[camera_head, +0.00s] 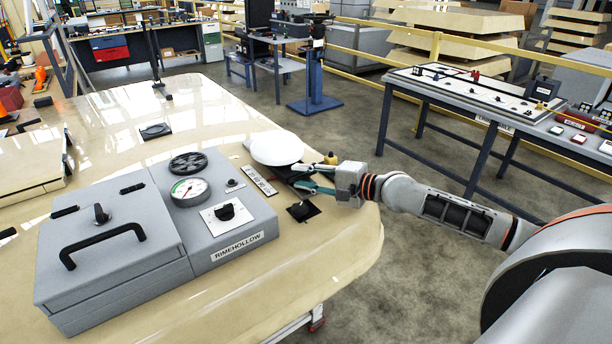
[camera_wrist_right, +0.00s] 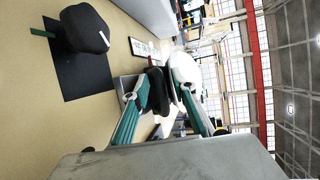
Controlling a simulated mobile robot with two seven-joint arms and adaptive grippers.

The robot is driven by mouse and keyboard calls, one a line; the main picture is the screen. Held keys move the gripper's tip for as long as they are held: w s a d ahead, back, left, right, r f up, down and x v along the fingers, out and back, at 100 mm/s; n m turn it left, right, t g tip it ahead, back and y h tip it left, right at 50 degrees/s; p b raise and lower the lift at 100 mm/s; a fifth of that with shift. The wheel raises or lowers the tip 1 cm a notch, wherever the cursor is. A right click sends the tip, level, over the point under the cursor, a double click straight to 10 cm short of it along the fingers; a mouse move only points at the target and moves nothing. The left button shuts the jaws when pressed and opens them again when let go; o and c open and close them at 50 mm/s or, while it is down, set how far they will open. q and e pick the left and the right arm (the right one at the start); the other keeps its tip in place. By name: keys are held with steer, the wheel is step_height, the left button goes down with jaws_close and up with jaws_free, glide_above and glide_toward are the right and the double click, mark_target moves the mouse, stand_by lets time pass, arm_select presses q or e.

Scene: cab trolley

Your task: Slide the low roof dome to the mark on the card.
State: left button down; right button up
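The white low roof dome (camera_head: 277,149) sits near the front right of the cream roof panel, above a dark base. It also shows in the wrist view (camera_wrist_right: 186,68), beyond the fingertips. My right gripper (camera_head: 294,176) is low beside the dome's front right side, its teal fingers apart. In the wrist view, a dark piece (camera_wrist_right: 158,90) lies between the fingers (camera_wrist_right: 162,88); I cannot tell whether they touch it. A white marked card (camera_head: 260,181) lies left of the gripper; its marks are too small to read. My left gripper is out of view.
A grey box with a gauge (camera_head: 189,191) and knob stands left of the card. A black knob on a black plate (camera_head: 303,210) is just in front of the gripper. The panel's rounded edge (camera_head: 372,235) is close on the right.

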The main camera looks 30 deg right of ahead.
steer(key=shift+d, duration=0.1)
steer(key=shift+s+d, duration=0.25)
steer(key=v, duration=0.7)
steer(key=shift+s+a, duration=0.1)
steer(key=shift+s, duration=0.05)
steer(key=shift+v, duration=2.05)
steer(key=shift+r, duration=0.15)
